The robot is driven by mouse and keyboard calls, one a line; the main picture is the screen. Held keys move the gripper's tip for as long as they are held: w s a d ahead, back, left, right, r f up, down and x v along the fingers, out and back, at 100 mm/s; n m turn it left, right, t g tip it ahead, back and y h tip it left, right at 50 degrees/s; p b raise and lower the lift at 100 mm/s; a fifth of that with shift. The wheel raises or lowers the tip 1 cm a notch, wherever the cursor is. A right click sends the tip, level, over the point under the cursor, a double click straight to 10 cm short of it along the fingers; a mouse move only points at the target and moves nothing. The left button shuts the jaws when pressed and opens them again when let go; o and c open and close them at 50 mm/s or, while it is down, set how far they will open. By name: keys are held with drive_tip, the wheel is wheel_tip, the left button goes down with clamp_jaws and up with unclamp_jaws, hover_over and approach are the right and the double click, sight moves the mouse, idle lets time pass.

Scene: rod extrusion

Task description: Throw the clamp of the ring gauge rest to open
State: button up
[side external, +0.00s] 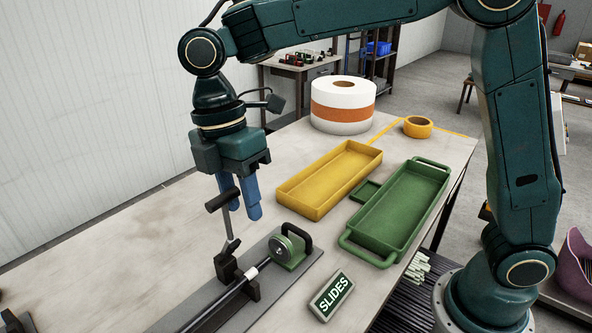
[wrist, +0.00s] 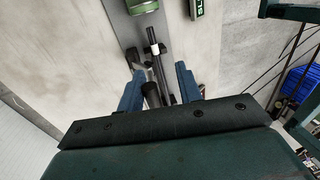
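The clamp's lever stands raised over the rest, with a black cylindrical handle (side external: 220,200) on top of a metal stem (side external: 232,232). Its dark pivot block (side external: 226,266) sits on a long grey base plate (side external: 296,270). My gripper (side external: 243,212) is open, with its two blue fingers pointing down at the handle. In the wrist view the handle (wrist: 151,91) appears between the fingers, closer to the left one; I cannot tell whether it touches. A rod (side external: 222,303) lies along the rest. A green ring gauge (side external: 284,248) with a black grip stands at the rod's end.
A yellow tray (side external: 326,207) and a green handled tray (side external: 388,257) lie to the right. A SLIDES sign (side external: 331,295) stands near the rest. A large white-and-orange roll (side external: 343,122) and a yellow tape roll (side external: 418,128) are at the back. The table left of the rest is bare.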

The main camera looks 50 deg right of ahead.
drive_tip(key=shift+s+f+t, duration=2.3)
drive_tip(key=shift+s+f, duration=2.3)
drive_tip(key=shift+s, duration=0.05)
drive_tip(key=v, duration=1.4)
drive_tip(key=s+d+f+m+t, duration=0.1)
drive_tip(key=s+d+m, duration=0.3)
drive_tip(key=d+m, duration=1.2)
drive_tip(key=shift+d+f+t, duration=0.25)
drive_tip(key=shift+d+t, duration=0.65)
drive_tip(key=shift+d, duration=1.2)
drive_tip(key=shift+s, duration=0.1)
